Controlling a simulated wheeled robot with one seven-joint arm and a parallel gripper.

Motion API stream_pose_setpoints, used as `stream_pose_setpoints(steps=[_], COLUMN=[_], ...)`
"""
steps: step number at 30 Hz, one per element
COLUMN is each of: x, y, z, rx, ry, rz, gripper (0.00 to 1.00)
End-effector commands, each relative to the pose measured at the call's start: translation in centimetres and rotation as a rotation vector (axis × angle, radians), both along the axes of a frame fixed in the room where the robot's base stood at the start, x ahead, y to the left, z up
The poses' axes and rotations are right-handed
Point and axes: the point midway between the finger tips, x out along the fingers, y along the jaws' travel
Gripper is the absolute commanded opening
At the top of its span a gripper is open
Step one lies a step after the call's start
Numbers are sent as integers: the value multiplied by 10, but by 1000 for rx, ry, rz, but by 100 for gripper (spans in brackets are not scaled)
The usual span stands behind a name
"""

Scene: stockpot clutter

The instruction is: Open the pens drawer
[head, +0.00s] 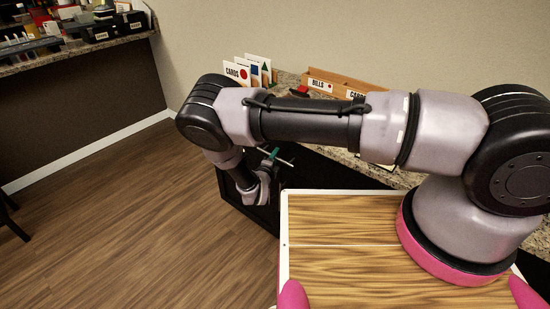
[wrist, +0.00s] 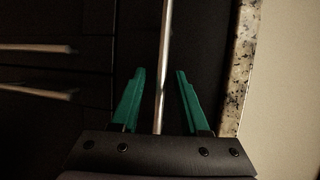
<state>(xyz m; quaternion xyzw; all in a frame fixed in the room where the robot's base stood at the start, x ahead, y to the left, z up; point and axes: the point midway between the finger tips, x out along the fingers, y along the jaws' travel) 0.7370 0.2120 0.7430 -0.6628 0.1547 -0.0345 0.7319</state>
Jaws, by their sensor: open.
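My gripper (head: 271,156) is at the dark cabinet (head: 318,172) under the granite counter. In the wrist view my gripper (wrist: 158,75) has its two green fingers apart. A long metal bar handle (wrist: 165,40) runs between the fingers, with a gap on each side of it. The handle sits on a dark drawer front, and part of this handle (head: 285,160) shows in the head view. No pens label can be read, so I cannot tell which drawer this is.
Two more bar handles (wrist: 38,48) are at the left of the wrist view. The granite counter edge (wrist: 240,65) is at the right. Cards (head: 246,71) and a wooden organizer (head: 335,83) stand on the counter. The wooden floor (head: 130,220) at left is clear.

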Motion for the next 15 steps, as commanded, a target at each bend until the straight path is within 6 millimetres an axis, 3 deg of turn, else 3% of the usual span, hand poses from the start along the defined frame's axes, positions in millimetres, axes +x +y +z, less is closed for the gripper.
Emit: stream_pose_setpoints(steps=[8,9,12,15], x=[2,2,2,2], y=[0,0,0,0], z=[0,0,0,0], rx=[0,0,1,1], ry=[0,0,0,0], rz=[1,1,0,0], gripper=[45,37,0,0])
